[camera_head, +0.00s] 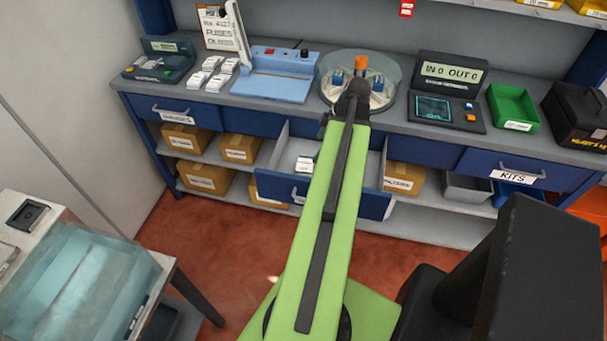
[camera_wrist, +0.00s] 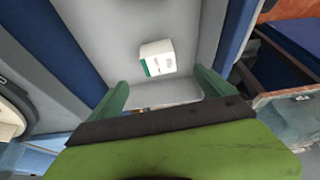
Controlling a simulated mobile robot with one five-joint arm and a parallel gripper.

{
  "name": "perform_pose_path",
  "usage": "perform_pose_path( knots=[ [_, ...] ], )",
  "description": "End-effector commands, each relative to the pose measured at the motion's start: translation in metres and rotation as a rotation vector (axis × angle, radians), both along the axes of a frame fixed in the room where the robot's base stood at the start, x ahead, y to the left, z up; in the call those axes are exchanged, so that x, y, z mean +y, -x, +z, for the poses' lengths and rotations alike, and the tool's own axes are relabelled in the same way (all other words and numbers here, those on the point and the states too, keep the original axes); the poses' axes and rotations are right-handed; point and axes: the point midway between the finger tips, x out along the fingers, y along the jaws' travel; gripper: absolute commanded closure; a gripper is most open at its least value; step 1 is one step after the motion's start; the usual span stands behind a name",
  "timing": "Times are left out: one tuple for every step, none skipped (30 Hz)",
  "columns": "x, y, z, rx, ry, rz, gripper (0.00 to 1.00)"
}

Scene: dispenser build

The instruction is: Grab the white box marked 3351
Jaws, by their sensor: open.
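A white box (camera_wrist: 157,57) with a green edge lies in the open drawer (camera_wrist: 110,20) in the wrist view; any number on it is too small to read. White boxes (camera_head: 306,164) also show in the open drawer (camera_head: 270,186) in the head view, partly hidden by my arm. My gripper (camera_wrist: 164,92) is open and empty, with its two green fingers apart. The white box is beyond the fingertips, between their lines, not touched. Several more white boxes (camera_head: 214,72) stand on the bench at the left; their marks are unreadable.
On the bench (camera_head: 405,118) stand a blue machine (camera_head: 276,72), a round glass-covered carousel (camera_head: 385,68), a black counter display (camera_head: 450,72) and a green bin (camera_head: 513,107). The drawer's walls surround the box.

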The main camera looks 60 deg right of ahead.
Motion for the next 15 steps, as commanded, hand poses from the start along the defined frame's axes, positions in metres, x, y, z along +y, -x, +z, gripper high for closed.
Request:
perform_pose_path(
  knots=[
    [0.002, -0.004, -0.023, 0.000, 0.001, 0.002, 0.06],
    [0.003, -0.007, -0.029, 0.000, 0.001, 0.002, 0.06],
    [0.004, -0.010, -0.037, 0.000, 0.001, 0.002, 0.06],
    [0.005, -0.012, -0.043, 0.000, 0.001, 0.002, 0.06],
    [0.006, -0.015, -0.049, 0.000, 0.001, 0.002, 0.06],
    [0.007, -0.018, -0.057, 0.000, 0.001, 0.002, 0.06],
    [0.008, -0.020, -0.063, 0.000, 0.001, 0.002, 0.06],
    [0.009, -0.022, -0.068, 0.000, 0.001, 0.002, 0.06],
    [0.010, -0.025, -0.074, 0.000, 0.001, 0.002, 0.06],
    [0.011, -0.027, -0.077, 0.000, 0.001, 0.002, 0.06],
    [0.011, -0.028, -0.079, 0.000, 0.001, 0.002, 0.06],
    [0.012, -0.029, -0.079, 0.000, 0.001, 0.002, 0.06],
    [0.012, -0.030, -0.079, 0.000, 0.000, 0.001, 0.06],
    [0.012, -0.030, -0.078, 0.000, 0.000, 0.001, 0.06],
    [0.012, -0.030, -0.077, 0.000, 0.000, 0.001, 0.06]
  ],
)
